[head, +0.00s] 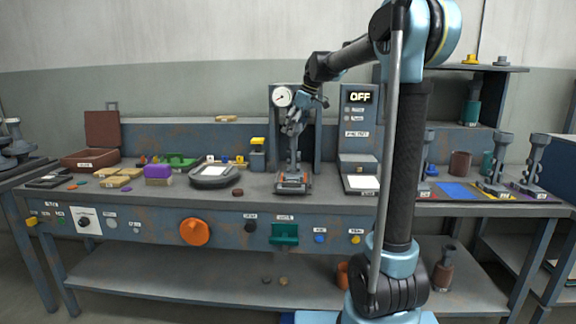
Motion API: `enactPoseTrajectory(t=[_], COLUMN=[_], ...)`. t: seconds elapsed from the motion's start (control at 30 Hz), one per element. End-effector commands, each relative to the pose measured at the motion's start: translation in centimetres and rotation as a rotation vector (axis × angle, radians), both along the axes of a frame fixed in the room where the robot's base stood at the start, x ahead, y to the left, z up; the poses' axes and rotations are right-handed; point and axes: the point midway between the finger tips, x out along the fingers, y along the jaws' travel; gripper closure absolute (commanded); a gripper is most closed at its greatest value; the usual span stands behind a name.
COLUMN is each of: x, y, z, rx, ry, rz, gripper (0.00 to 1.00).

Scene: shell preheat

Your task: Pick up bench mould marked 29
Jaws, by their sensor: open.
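A grey upright tool with a tall stem (294,158) and a wide base with orange on it stands on the bench in front of the press-like frame. My gripper (296,122) is open at the top of this stem, and I cannot tell whether it touches. Two similar grey upright pieces stand at the right end of the bench, one here (496,172) and one farther right (534,172). The small labels are too small to read, so I cannot tell which piece is marked 29.
A gauge (282,96) sits on the frame behind my gripper. A control box reading OFF (358,125) stands right of it. A round grey dish (213,178), a purple block (158,173) and a brown open box (92,157) lie to the left. My arm hides part of the bench.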

Motion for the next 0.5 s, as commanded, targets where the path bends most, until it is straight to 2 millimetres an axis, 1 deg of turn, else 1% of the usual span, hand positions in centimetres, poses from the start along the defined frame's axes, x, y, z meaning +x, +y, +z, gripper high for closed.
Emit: enactPoseTrajectory(t=[0.07, 0.1, 0.27, 0.3, 0.4, 0.5], x=[0.00, -0.01, 0.00, 0.00, 0.00, -0.02], y=[-0.03, -0.04, -0.06, -0.07, -0.08, -0.09], z=[0.01, 0.02, 0.02, 0.02, 0.02, 0.05], rx=[0.000, 0.000, 0.000, 0.000, 0.000, 0.000], ry=[0.000, 0.000, 0.000, 0.000, 0.000, 0.000], rz=[0.000, 0.000, -0.001, -0.001, -0.001, -0.001], gripper=[0.26, 0.35, 0.71, 0.80, 1.00, 1.00])
